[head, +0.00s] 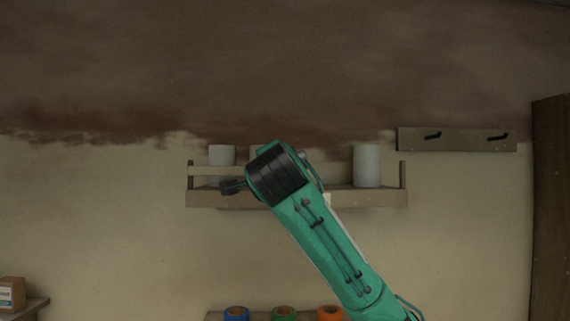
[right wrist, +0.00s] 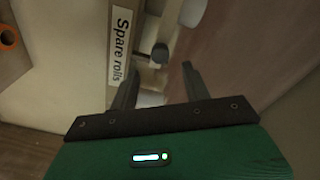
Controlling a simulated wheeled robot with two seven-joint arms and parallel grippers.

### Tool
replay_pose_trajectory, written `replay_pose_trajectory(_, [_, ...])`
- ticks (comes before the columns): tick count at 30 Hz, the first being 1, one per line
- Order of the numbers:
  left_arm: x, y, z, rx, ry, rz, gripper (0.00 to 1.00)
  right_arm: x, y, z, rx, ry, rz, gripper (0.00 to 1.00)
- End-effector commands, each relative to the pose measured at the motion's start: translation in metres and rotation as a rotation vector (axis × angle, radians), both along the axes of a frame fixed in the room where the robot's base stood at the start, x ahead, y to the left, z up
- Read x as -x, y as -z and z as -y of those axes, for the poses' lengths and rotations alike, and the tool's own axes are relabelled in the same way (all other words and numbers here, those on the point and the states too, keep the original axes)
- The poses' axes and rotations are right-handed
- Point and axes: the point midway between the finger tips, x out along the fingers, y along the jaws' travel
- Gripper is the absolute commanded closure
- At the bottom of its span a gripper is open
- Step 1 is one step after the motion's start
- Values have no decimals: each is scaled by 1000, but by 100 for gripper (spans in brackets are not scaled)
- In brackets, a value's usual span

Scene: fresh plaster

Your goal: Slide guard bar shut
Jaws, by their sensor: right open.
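The pale guard bar (head: 207,171) runs across the front of the left part of the wall shelf (head: 295,199), before a white roll (head: 221,153). My right arm hides the shelf's middle, so the bar's right end cannot be made out. No bar shows before the right white roll (head: 367,166). My right gripper (head: 228,187) is at the shelf's left front, just below the bar. In the right wrist view the gripper (right wrist: 158,80) is open, with a dark round knob (right wrist: 160,52) ahead between its fingertips, apparently not gripped. My left gripper is out of view.
A "Spare rolls" label (right wrist: 122,45) is on the shelf front. A hook rail (head: 457,139) hangs at the upper right. Blue, green and orange rolls (head: 283,313) sit below. A dark wooden cabinet (head: 550,210) stands at the right edge. The wall left of the shelf is clear.

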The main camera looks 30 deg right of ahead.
Motion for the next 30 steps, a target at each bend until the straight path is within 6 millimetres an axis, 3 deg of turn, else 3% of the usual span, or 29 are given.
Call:
replay_pose_trajectory(1, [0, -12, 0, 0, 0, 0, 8, -8, -5, 8, 1, 5, -5, 52])
replay_pose_trajectory(6, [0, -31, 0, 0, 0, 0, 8, -33, -5, 26, 2, 4, -5, 52])
replay_pose_trajectory(15, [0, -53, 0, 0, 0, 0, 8, -64, -3, 47, 1, 2, -2, 52])
replay_pose_trajectory(29, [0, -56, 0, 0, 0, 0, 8, -72, 1, 53, 1, -1, -1, 52])
replay_pose_trajectory(30, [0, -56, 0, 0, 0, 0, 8, -72, 1, 53, 1, -1, -1, 58])
